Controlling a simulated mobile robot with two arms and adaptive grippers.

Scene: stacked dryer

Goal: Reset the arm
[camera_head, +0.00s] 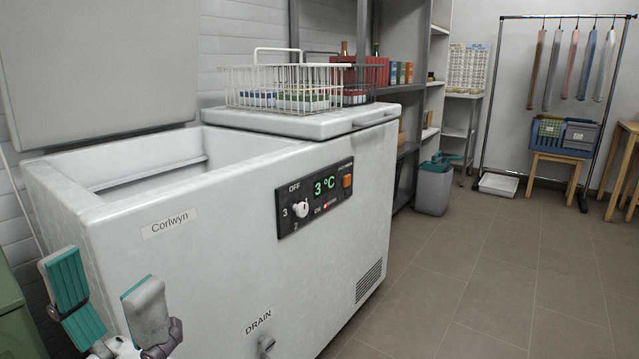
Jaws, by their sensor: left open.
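My left gripper (106,297) is at the lower left, in front of the white chest freezer (230,270). Its two teal-padded fingers stand apart with nothing between them. The freezer has a raised lid (100,65) at its left part, and the inside shows as an open white well. Its control panel (314,197) reads 3 °C and has a white knob and an orange switch. I cannot tell whether the gripper touches the freezer front. My right gripper is not in view.
A wire basket (283,88) with packs stands on the freezer's closed right lid. A green surface (12,310) is close at the left edge. Shelves, a grey bin (433,190) and a clothes rack (494,90) stand farther back. The tiled floor (480,270) at right is clear.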

